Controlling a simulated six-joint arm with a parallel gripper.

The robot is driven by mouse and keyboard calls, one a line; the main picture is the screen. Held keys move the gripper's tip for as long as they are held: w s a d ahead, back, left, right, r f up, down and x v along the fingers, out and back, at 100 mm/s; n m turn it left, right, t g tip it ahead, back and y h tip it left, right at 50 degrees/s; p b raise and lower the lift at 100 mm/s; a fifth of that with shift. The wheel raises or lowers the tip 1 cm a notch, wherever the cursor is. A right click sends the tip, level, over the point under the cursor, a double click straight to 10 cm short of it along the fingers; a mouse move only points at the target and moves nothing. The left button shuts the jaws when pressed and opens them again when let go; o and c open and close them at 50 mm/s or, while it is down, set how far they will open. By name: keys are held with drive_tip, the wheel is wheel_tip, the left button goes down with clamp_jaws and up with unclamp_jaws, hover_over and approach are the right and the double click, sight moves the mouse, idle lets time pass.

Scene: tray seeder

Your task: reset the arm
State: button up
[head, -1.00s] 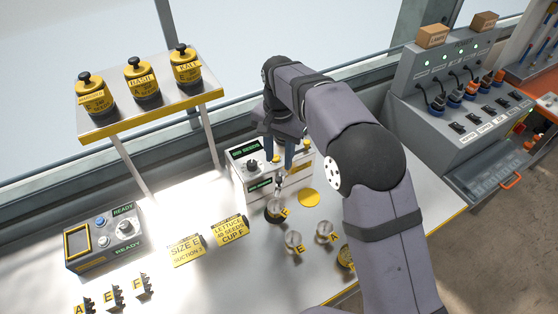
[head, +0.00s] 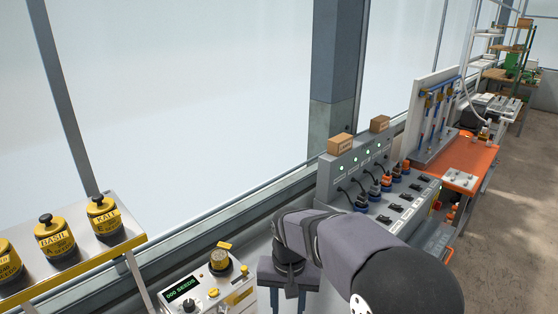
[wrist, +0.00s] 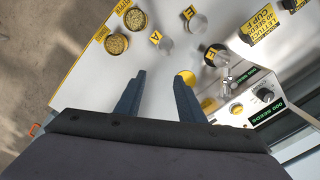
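My gripper (head: 289,298) is at the bottom of the head view, just right of the seeder (head: 178,292), with its fingertips cut off by the frame edge. In the wrist view my gripper (wrist: 158,84) has its two blue-grey fingers apart with nothing between them. They are above the white bench top (wrist: 100,80). The seeder also shows at the lower right of the wrist view (wrist: 232,113), its display reading 000 SEEDS. A dark jar with a yellow band (head: 220,262) shows on the seeder in the head view.
Clear cups (wrist: 166,44) and a yellow disc (wrist: 187,77) are on the bench beyond my fingers. Two seed-filled cups (wrist: 116,43) stand near its edge. A shelf (head: 85,270) with labelled jars is at left. A grey switch console (head: 350,175) stands behind my arm.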

drive_tip(key=s+d+f+n, duration=0.1)
drive_tip(key=s+d+f, duration=0.3)
drive_tip(key=s+d, duration=0.9)
drive_tip(key=s, duration=0.3)
drive_tip(key=shift+f, duration=0.15)
